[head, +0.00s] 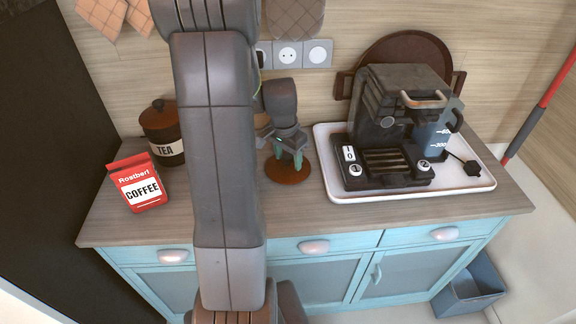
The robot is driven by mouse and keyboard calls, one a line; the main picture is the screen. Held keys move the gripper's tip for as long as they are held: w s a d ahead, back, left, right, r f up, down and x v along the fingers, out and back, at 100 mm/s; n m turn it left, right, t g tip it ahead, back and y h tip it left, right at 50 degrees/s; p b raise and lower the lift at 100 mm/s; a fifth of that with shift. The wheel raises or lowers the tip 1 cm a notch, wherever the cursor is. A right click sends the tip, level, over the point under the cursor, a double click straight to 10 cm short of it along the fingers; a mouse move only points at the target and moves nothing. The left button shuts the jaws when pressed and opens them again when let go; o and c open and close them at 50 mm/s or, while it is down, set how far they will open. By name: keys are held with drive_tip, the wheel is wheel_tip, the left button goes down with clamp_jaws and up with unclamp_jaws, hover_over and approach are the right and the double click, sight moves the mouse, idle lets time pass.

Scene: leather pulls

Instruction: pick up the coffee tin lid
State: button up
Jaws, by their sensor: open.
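A flat, round, reddish-brown disc (285,174), which looks like the coffee tin lid, lies on the wooden counter near the middle of the head view. My gripper (288,158) points down over it, with its teal fingertips apart and nothing visibly held between them. The fingers cover part of the disc, so I cannot tell whether they touch it or whether it has a knob. A brown tin marked TEA (162,136) stands at the back left with its own knobbed lid on. No open coffee tin shows; my arm hides part of the counter.
A red coffee bag (138,184) stands at the counter's left front. A dark coffee machine (392,120) sits on a white tray (330,178) to the right. The counter (300,208) is clear in front of the disc. A blue-grey bin (470,288) stands on the floor.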

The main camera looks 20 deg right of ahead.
drive_tip(key=shift+c, duration=0.4)
drive_tip(key=c, duration=0.9)
drive_tip(key=shift+r, duration=0.1)
